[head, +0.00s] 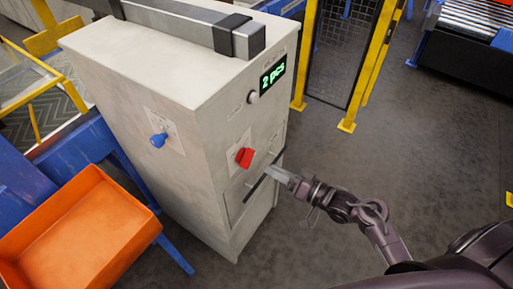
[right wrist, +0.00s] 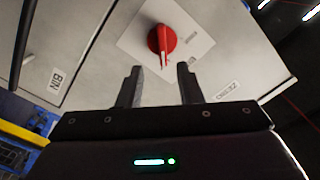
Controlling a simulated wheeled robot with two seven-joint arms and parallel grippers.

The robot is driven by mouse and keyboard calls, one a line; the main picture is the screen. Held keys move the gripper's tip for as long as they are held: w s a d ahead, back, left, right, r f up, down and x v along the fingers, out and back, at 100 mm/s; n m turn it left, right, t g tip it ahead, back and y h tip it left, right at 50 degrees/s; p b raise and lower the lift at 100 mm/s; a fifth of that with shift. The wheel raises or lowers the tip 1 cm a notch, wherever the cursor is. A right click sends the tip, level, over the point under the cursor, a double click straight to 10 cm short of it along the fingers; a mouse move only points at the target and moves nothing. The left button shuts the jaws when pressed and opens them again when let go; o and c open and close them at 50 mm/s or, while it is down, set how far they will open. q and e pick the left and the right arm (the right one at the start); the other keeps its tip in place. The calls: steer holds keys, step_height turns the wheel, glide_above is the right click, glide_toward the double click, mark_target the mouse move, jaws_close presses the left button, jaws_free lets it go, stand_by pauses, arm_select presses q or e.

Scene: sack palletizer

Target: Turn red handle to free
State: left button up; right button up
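The red handle (head: 244,157) is a rotary knob on the front face of a tall beige cabinet (head: 215,200). In the right wrist view the red handle (right wrist: 162,44) sits on a light square plate with small labels too blurred to read. My right gripper (head: 275,174) is just below and to the right of the handle, in front of the cabinet face. In the right wrist view its two fingers (right wrist: 161,76) stand apart with nothing between them, and the handle lies beyond their tips. My left gripper is in neither view.
A green display (head: 273,79) reading "2 pcs" and a pale button (head: 253,97) are above the handle. A blue knob (head: 158,140) is on the cabinet's left side. A dark bar handle (head: 262,178) is close to my gripper.

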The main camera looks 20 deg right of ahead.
mark_target(246, 158)
steer(key=x, duration=0.7)
steer(key=shift+a+p, duration=0.35)
steer(key=shift+r, duration=0.1)
jaws_close()
